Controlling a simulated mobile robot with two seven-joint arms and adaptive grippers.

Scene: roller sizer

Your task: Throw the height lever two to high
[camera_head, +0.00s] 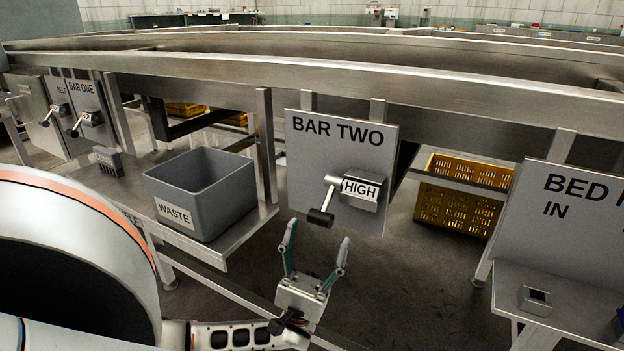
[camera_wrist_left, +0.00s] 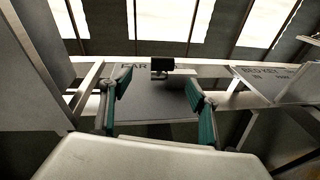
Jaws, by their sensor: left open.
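The BAR TWO panel (camera_head: 310,160) is a grey upright plate under the steel rail. On it sits a metal lever block with a HIGH label (camera_head: 362,188). The height lever (camera_head: 320,217) has a black knob and hangs down and to the left of the block. My left gripper (camera_head: 319,232) is open and empty, just below the knob, with its fingers pointing up and apart from the lever. In the left wrist view the dark lever end (camera_wrist_left: 174,66) shows ahead, between the open fingers (camera_wrist_left: 157,78). My right gripper is not in view.
A grey WASTE bin (camera_head: 205,190) stands on a shelf left of the panel. The BAR ONE panel (camera_head: 90,105) with its own lever is further left. A yellow crate (camera_head: 460,195) sits behind on the right. A BED panel (camera_head: 560,225) stands at the right edge.

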